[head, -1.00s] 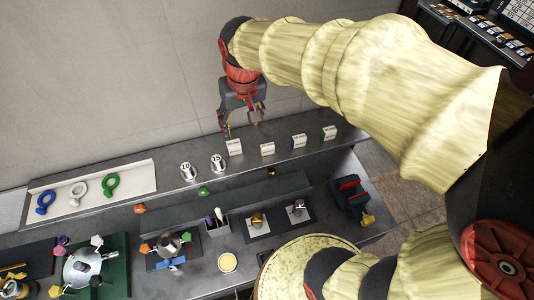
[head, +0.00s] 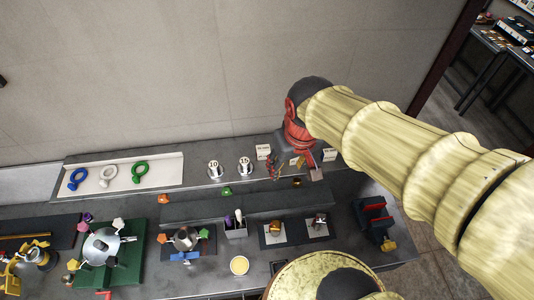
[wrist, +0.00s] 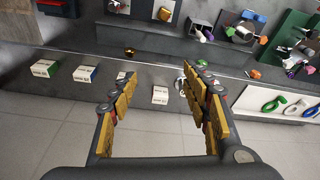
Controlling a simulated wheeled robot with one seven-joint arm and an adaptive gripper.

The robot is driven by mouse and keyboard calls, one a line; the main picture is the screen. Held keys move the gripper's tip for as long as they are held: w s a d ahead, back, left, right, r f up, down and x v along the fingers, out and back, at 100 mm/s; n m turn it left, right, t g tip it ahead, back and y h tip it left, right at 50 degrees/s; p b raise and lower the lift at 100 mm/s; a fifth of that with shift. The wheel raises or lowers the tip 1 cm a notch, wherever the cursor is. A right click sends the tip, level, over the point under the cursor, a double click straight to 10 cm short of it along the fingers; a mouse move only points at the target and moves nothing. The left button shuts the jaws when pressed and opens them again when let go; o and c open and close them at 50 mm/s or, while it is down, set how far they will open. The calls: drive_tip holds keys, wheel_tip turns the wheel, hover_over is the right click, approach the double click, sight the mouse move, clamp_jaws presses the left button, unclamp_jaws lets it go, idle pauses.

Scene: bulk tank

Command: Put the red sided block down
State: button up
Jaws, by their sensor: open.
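My gripper (head: 309,173) is open and low over the ledge among the white labelled blocks; in the wrist view its jaws (wrist: 162,100) are wide apart with nothing held. One white block (wrist: 160,95) shows between the fingers, apart from them; it is also the left block in the head view (head: 263,152). Another block (wrist: 122,75) is partly hidden by a finger. The blue-sided block (wrist: 84,73) and green-sided block (wrist: 45,68) stand to the left in the wrist view. No red side shows clearly, so I cannot tell which block is red sided.
A small brass piece (head: 297,183) sits near my gripper. Two silver weights (head: 245,166) stand left of the blocks. A white tray (head: 170,165) with blue, white and green rings lies further left. The wall (head: 200,70) is close behind the ledge.

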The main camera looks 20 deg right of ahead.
drive_tip(key=w+f+n+g, duration=0.3)
drive_tip(key=w+f+n, duration=0.4)
drive_tip(key=w+f, duration=0.55)
drive_tip(key=r+n, duration=0.2)
drive_tip(key=n, duration=0.4)
hover_over(263, 148)
drive_tip(key=shift+w+a+f+t, duration=0.1)
drive_tip(key=shift+w+a+t, duration=0.05)
drive_tip(key=shift+a+t, duration=0.15)
drive_tip(key=shift+s+r+n, duration=0.2)
drive_tip(key=shift+s+n, duration=0.05)
drive_tip(key=shift+n, duration=0.65)
drive_tip(key=shift+w+f+n, duration=0.15)
drive_tip(key=shift+f+n, duration=0.15)
drive_tip(key=shift+f, duration=0.15)
drive_tip(key=f, duration=0.2)
drive_tip(key=f+p, duration=0.1)
drive_tip(key=f, duration=0.2)
drive_tip(key=shift+d+f, duration=0.35)
drive_tip(key=shift+f, duration=0.65)
drive_tip(key=shift+c, duration=0.4)
